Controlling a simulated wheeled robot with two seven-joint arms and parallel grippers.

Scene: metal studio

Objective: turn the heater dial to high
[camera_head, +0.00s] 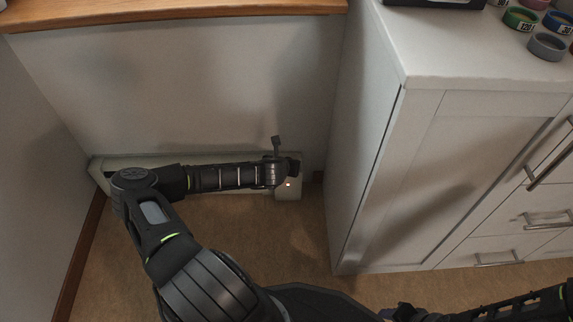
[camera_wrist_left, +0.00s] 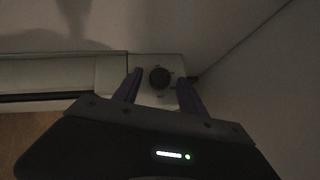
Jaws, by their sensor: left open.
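The heater (camera_head: 125,162) is a low pale unit along the base of the wall, partly hidden by my left arm. Its dial (camera_wrist_left: 159,78) is a dark round knob on the pale end panel in the left wrist view, with small marks around it. My left gripper (camera_wrist_left: 158,90) is open, one finger on each side of the dial; I cannot tell whether they touch it. In the head view my left gripper (camera_head: 288,168) is at the heater's right end and hides the dial. A small light shows on the end panel below it. My right gripper is not in view.
A white cabinet (camera_head: 370,140) with drawers stands close to the right of the heater's end. A wooden ledge (camera_head: 180,10) runs above the heater. Rolls of tape (camera_head: 547,46) lie on the cabinet top. Brown floor (camera_head: 240,225) lies in front.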

